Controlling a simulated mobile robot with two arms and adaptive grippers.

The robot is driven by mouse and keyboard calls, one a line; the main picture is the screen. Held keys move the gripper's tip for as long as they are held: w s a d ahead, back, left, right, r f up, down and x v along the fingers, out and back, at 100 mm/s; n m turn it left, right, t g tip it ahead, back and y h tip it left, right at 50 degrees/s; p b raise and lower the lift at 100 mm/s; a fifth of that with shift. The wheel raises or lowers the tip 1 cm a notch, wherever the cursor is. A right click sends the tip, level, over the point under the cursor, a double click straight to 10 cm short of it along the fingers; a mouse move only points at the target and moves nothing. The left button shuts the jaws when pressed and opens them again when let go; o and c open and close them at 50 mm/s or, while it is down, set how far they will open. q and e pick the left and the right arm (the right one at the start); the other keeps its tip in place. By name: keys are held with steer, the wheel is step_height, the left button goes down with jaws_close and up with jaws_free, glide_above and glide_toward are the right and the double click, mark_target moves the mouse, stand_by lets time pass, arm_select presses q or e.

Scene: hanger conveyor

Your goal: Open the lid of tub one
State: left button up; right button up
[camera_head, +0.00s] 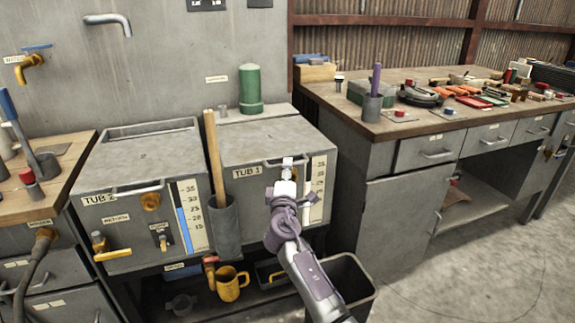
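Tub one is the grey metal box labelled "TUB 1" (228,185), in the middle of the head view. Its flat grey lid (262,137) lies down level on top. A thin handle (269,163) shows at the upper front edge. My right gripper (287,163) reaches up from below in front of the tub, with its tip at the right part of this handle. The fingers are small and seen end-on, so I cannot tell whether they are open, shut or touching the handle. My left gripper is not in view.
Tub 2 (105,230) stands to the left. A grey holder (225,226) with a wooden stick (213,150) stands between the tubs. A green canister (250,85) is behind tub one. A yellow mug (230,284) and a dark bin (345,280) are below. A cluttered workbench (345,95) is at right.

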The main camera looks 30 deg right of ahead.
steer(key=shift+x, duration=1.5)
steer(key=shift+c, duration=0.2)
jaws_close()
